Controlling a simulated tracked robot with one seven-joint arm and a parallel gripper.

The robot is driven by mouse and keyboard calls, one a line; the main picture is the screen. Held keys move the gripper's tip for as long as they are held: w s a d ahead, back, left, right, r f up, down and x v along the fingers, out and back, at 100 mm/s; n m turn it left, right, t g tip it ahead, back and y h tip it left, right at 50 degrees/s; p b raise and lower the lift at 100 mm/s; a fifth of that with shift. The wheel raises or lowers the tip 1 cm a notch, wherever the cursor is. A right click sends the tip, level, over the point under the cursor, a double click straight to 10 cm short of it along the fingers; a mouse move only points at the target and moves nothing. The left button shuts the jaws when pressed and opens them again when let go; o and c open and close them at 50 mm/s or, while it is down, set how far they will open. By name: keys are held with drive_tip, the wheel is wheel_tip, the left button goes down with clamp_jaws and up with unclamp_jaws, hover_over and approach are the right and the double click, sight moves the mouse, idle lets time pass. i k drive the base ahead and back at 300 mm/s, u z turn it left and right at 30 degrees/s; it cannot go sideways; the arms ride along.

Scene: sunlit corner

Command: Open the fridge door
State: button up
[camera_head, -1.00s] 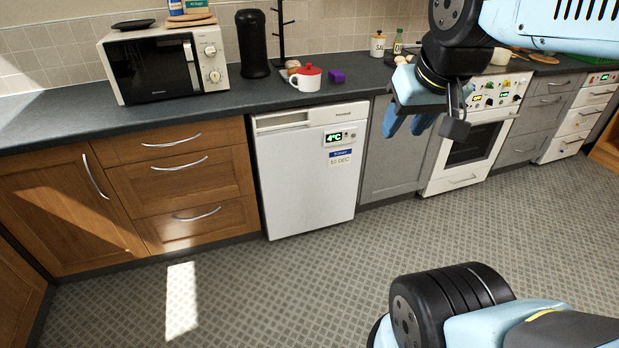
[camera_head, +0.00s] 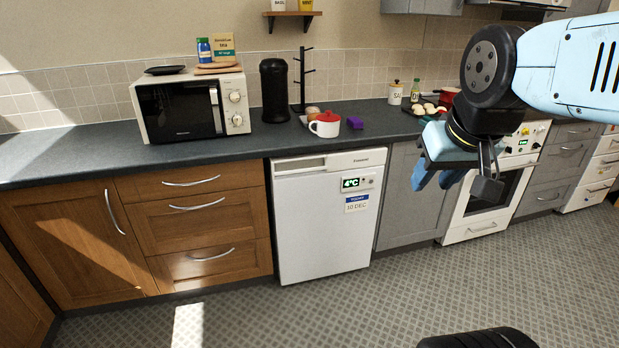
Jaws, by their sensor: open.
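The fridge (camera_head: 325,225) is a small white unit under the counter, with a 4°C display and a blue and white date label on its front. Its door is shut. A recessed handle strip (camera_head: 299,165) runs along the top left of the door. My gripper (camera_head: 432,179) has blue fingers and hangs to the right of the fridge, in front of a grey cabinet. It is open and holds nothing, apart from the door. The arm partly hides the white oven behind it.
Wooden drawers (camera_head: 203,225) stand left of the fridge, and a grey cabinet (camera_head: 408,200) and white oven (camera_head: 490,198) stand right. The floor (camera_head: 330,310) before the fridge is clear.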

sight(325, 219)
drive_tip(key=u, duration=1)
drive_tip(key=i, duration=0.1)
drive_tip(key=z, duration=2.65)
drive_tip(key=k, duration=1.5)
drive_tip(key=u, duration=1.4)
drive_tip(key=i, duration=1.55)
